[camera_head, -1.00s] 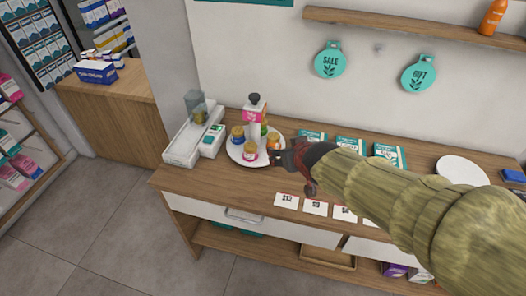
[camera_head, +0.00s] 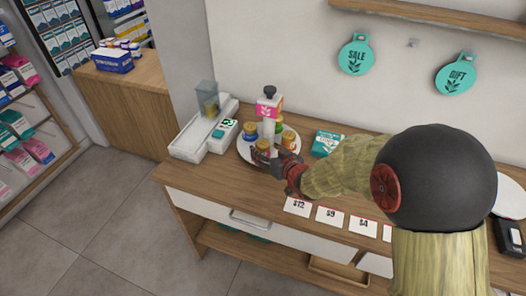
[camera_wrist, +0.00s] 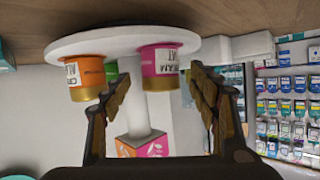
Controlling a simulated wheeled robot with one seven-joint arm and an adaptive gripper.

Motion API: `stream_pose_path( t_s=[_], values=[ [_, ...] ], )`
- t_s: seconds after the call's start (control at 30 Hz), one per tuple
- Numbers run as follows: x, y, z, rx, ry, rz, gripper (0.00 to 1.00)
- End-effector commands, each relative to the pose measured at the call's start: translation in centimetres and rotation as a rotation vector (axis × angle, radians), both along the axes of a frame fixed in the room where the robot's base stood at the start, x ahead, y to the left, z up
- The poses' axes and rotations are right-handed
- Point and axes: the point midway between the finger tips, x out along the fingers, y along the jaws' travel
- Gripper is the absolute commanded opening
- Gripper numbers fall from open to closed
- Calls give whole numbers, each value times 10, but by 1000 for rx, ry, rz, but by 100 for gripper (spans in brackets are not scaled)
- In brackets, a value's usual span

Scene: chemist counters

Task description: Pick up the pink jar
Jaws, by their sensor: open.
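The pink jar (camera_wrist: 163,68), with a gold lid and white label, stands on the round white plate (camera_wrist: 60,45) and appears inverted in the wrist view. My gripper (camera_wrist: 158,86) is open, with one finger on each side of the jar and gaps visible. In the head view my gripper (camera_head: 264,156) is at the plate's front edge. It covers most of the pink jar there, leaving the gold lid (camera_head: 262,145) showing.
An orange jar (camera_wrist: 85,76) and a green jar (camera_wrist: 111,70) stand close by on the plate. A white scale-like device (camera_head: 203,132) sits left; price cards (camera_head: 297,206) lie along the counter front.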

Motion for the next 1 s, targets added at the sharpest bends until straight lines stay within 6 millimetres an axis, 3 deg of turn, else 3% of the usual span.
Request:
stream_pose_path(
  t_s=[0.07, 0.23, 0.53, 1.0],
  values=[
    [10, 7, -11, 0, 1, 1, 60],
    [26, 14, -15, -1, 1, -1, 60],
    [29, 15, -14, 0, 0, -1, 60],
    [28, 15, -15, -1, 1, -1, 33]
  ],
)
